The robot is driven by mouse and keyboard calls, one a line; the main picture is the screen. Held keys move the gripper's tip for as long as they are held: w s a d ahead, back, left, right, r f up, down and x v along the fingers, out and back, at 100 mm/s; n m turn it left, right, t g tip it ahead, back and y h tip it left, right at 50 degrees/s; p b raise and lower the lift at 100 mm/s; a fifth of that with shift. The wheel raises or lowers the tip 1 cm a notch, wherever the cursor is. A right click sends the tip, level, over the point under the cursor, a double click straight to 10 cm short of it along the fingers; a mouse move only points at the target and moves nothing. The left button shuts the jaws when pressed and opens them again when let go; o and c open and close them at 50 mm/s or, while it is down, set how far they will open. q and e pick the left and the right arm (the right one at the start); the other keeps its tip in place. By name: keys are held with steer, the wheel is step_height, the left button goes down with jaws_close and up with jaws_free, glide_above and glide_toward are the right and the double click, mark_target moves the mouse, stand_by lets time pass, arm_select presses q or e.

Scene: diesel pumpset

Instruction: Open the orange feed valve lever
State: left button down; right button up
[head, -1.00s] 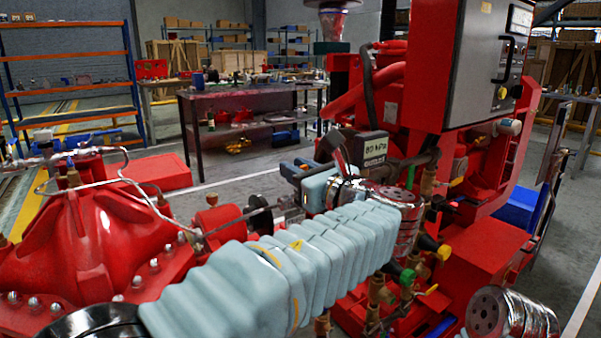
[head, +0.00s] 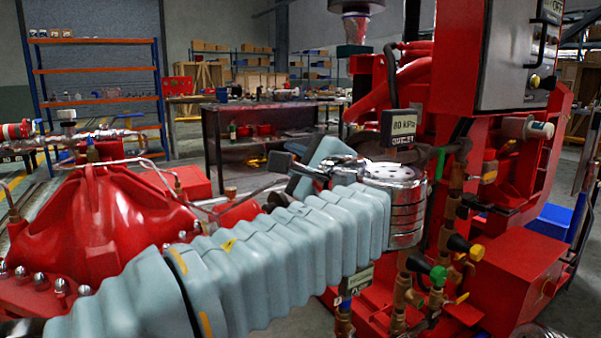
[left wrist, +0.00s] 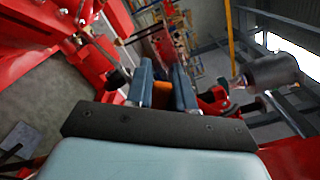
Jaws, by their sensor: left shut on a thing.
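My left gripper (left wrist: 162,80) shows in the left wrist view, its two blue-grey fingers on either side of an orange piece, the feed valve lever (left wrist: 162,95). It is shut on the lever; only a small part of the lever shows between the fingers. In the head view my left arm reaches in from the lower left, and the left gripper (head: 285,172) points left beyond the silver wrist. The lever and the valve body are hidden in the head view. My right gripper is not in view.
A red domed pump casing (head: 95,225) with bolts and thin pipes stands at left. The red engine frame (head: 500,265) with brass valves and a grey panel (head: 510,55) stands at right. A workbench (head: 270,125) and orange shelving (head: 95,70) are behind, with open floor between.

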arm_select(q)
steer(key=shift+s+a+f+n+b, duration=0.15)
steer(key=shift+f+n+b, duration=0.6)
steer(key=shift+n+b, duration=0.45)
steer(key=shift+s+a+f+n+b, duration=0.15)
steer(key=shift+f+n+b, duration=0.6)
steer(key=shift+n+b, duration=0.4)
steer(key=shift+s+a+f+n+b, duration=0.15)
steer(key=shift+f+n+b, duration=0.6)
steer(key=shift+n+b, duration=0.45)
steer(key=c, duration=1.1)
jaws_free()
steer(key=shift+o, duration=0.2)
steer(key=p+v, duration=0.1)
steer(key=v, duration=1.2)
steer(key=shift+s+d, duration=0.25)
steer(key=shift+s, duration=0.05)
